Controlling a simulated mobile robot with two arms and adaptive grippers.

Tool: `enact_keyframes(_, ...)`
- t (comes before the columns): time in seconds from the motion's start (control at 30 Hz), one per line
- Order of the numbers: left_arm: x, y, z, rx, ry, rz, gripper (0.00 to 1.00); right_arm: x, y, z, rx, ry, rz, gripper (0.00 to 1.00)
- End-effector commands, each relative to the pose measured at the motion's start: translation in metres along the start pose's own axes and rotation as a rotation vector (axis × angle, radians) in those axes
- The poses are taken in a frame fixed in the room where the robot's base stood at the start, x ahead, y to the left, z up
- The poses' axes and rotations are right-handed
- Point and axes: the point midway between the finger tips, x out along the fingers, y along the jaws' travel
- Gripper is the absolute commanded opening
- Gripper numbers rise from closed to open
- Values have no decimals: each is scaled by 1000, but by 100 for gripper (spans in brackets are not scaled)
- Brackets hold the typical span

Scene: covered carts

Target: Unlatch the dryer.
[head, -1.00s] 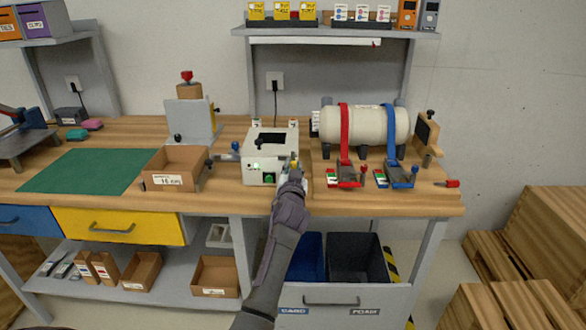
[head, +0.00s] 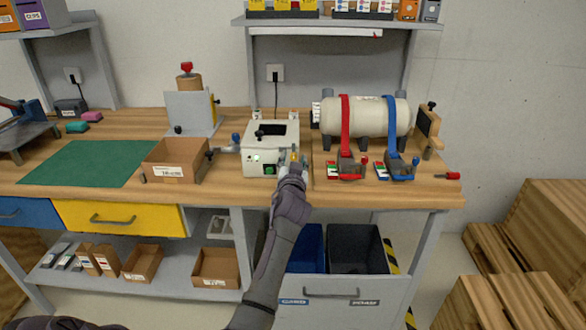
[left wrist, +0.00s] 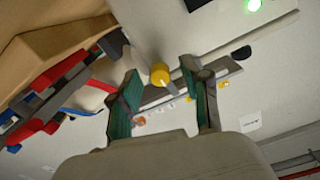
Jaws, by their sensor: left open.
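The dryer (head: 256,160) is a white box on the bench with a dark window on top and a lit green light on its front. A small yellow knob shows near its right front corner; in the left wrist view the yellow knob (left wrist: 160,74) is on a short pale stem. My left gripper (head: 294,160) is at that corner, covering part of it. In the left wrist view its two green-padded fingers stand apart, with the knob between their tips; I see no clear contact. My right gripper is not in view.
A cardboard box (head: 176,164) stands left of the dryer. Right of it, a cream cylinder (head: 366,118) is held by red and blue straps with ratchets. A green mat (head: 85,168) lies at the left. Bins (head: 355,250) stand below the bench.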

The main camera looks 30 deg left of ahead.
Motion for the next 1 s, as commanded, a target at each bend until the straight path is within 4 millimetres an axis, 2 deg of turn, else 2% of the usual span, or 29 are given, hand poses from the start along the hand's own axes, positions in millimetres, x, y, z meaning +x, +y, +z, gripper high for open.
enact_keyframes(0.5,-97,0,1,-2,-1,1,47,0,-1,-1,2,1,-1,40)
enact_keyframes(0.7,-114,0,0,0,1,1,47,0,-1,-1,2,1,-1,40)
enact_keyframes(1.0,-115,0,0,0,1,0,47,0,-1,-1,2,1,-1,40)
